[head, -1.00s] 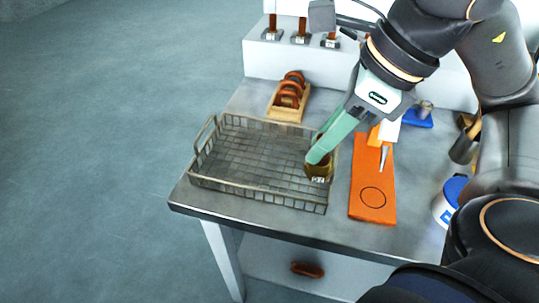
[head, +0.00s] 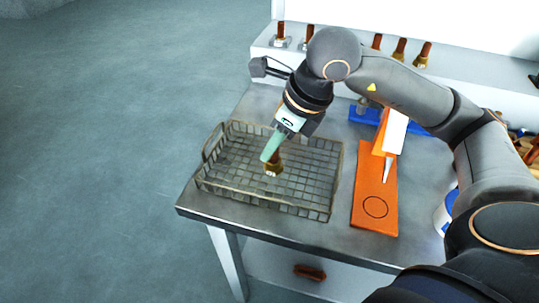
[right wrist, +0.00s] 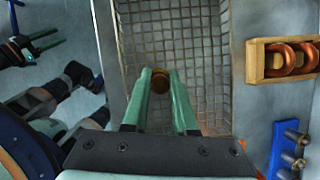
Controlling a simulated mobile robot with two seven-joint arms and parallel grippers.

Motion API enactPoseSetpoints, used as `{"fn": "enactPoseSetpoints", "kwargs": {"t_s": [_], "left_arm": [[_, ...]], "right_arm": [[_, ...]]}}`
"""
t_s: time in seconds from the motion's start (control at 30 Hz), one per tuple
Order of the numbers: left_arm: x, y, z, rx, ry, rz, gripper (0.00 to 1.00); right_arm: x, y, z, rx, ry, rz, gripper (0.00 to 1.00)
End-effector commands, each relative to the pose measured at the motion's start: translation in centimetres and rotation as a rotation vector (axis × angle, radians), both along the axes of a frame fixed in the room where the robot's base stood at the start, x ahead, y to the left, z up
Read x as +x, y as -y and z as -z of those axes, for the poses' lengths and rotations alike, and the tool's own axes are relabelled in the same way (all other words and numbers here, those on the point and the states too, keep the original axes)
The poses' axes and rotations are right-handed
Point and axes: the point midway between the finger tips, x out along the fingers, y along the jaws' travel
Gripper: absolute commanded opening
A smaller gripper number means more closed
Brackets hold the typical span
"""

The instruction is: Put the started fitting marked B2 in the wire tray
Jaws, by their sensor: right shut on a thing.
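The wire tray (head: 316,172) is a shallow mesh basket on the left part of the metal table. My right gripper (head: 269,158) is over the tray, its green fingers pointing down, shut on a brass-coloured fitting (head: 273,170). In the right wrist view the fitting (right wrist: 160,82) shows between the fingertips, with the tray mesh (right wrist: 205,50) behind it. A pale label on the fitting is too small to read now. I cannot tell whether the fitting touches the tray floor. My left gripper (right wrist: 45,42) shows at the left edge of the right wrist view, its thin fingers apart and empty.
An orange board (head: 375,205) with a marked circle lies right of the tray, with an orange-and-white dispenser (head: 392,135) at its back. A wooden rack of copper-coloured rings (right wrist: 287,60) stands beside the tray. Several fittings stand on the rear ledge (head: 480,84).

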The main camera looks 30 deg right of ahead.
Motion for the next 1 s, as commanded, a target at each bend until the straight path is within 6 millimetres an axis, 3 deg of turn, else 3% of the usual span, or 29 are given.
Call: {"fn": "enactPoseSetpoints", "kwargs": {"t_s": [0.2, 0.37, 0.8, 0.83, 1.0], "left_arm": [[0.2, 0.3, -0.2, -0.005, 0.006, 0.002, 0.50], [0.3, 0.5, -0.1, -0.008, 0.006, 0.005, 0.50], [0.4, 0.8, 0.2, -0.012, 0.009, 0.009, 0.50], [0.5, 0.8, 0.0, -0.012, 0.008, 0.009, 0.50], [0.6, 0.8, -0.2, -0.014, 0.012, 0.010, 0.50]], "right_arm": [[1.3, -0.1, 1.8, 0.000, -0.003, 0.001, 0.00], [1.2, -0.1, 4.1, -0.001, -0.002, 0.001, 0.00], [1.2, -0.1, 4.9, 0.001, 0.003, 0.000, 0.00], [1.2, -0.1, 4.7, 0.001, 0.002, 0.000, 0.29], [1.2, -0.1, 4.7, 0.000, 0.001, 0.000, 0.48]]}}
